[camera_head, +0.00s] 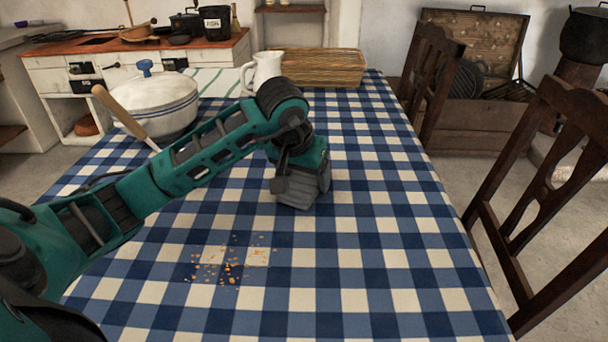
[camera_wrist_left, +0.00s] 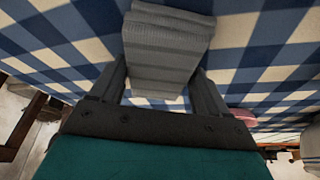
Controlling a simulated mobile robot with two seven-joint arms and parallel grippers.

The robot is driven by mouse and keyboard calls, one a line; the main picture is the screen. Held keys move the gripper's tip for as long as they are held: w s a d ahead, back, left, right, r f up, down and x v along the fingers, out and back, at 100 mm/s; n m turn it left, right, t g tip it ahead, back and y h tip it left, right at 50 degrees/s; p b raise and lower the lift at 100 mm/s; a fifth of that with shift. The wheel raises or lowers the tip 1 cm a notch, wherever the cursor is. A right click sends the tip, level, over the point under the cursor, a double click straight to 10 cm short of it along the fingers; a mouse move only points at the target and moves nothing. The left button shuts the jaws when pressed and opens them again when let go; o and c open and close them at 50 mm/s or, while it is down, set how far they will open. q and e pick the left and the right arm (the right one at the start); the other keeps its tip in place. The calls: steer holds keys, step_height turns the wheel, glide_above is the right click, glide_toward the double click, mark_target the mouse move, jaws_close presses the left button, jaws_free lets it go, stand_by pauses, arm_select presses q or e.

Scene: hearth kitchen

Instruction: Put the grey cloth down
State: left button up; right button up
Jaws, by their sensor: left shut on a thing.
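The grey cloth (camera_head: 303,192) is a folded, ribbed piece at the middle of the checked table. My left gripper (camera_head: 284,180) is shut on it from above. In the left wrist view the grey cloth (camera_wrist_left: 168,48) sits between the two dark fingers of the left gripper (camera_wrist_left: 163,85), with the blue and white check behind it. Whether the cloth's underside touches the tablecloth I cannot tell. My right gripper is not in view.
Orange crumbs (camera_head: 228,268) lie on the tablecloth (camera_head: 385,215) nearer me. A white lidded pot (camera_head: 160,100) with a wooden-handled tool (camera_head: 118,110) beside it, a white jug (camera_head: 264,70) and a wicker tray (camera_head: 325,68) stand farther back. Chairs (camera_head: 545,180) line the right side.

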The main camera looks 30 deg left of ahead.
arm_select(q)
steer(key=o, duration=0.9)
steer(key=shift+f, duration=0.1)
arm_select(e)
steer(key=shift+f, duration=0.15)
arm_select(q)
steer(key=shift+r, duration=0.4)
steer(key=p+v, duration=0.3)
steer(key=v, duration=0.8)
steer(key=shift+s+r, duration=0.15)
steer(key=shift+r, duration=0.1)
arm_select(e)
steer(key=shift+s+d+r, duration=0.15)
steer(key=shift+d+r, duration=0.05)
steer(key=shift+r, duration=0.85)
